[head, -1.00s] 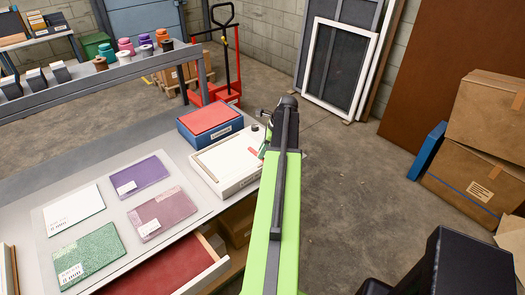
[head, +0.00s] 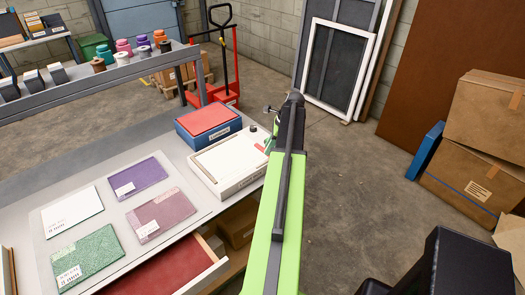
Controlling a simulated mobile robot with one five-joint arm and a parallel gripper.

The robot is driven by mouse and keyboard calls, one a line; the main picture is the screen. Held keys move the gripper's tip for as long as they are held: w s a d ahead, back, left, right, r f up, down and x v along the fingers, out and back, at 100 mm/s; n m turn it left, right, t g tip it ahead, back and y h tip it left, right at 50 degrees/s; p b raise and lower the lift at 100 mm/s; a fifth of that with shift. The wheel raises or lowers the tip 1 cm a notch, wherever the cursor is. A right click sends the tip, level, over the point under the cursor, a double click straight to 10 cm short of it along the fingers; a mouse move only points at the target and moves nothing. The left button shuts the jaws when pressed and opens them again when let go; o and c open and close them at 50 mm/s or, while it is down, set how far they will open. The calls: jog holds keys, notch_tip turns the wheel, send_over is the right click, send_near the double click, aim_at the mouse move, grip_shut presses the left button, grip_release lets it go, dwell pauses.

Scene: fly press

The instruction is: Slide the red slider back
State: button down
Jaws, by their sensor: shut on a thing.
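A shallow white box (head: 232,158) with a pale top and a label on its front lies on the grey bench, at its right end. A small red piece, which looks like the red slider (head: 259,148), shows at the box's right edge, beside a small green part. My green and black arm reaches over the right side of the box and hides part of that edge. My gripper (head: 269,142) is at this edge, largely hidden by the arm. It is shut on the red piece, though the contact itself is not clear.
A blue box with a red lid (head: 208,122) stands just behind the white box. Several flat sheets (head: 140,178) lie on the bench to the left. A drawer (head: 170,270) is open below the front edge. Cardboard boxes (head: 470,170) stand at right; floor between is clear.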

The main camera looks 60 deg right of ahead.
jog(key=shift+s+d, duration=0.25)
jog(key=shift+d, duration=0.5)
jog(key=shift+s+d, duration=0.2)
jog(key=shift+d, duration=0.5)
jog(key=c, duration=1.1)
grip_release()
jog(key=p+v, duration=1.6)
jog(key=v, duration=0.1)
jog(key=shift+r, duration=0.2)
jog(key=shift+s, duration=0.1)
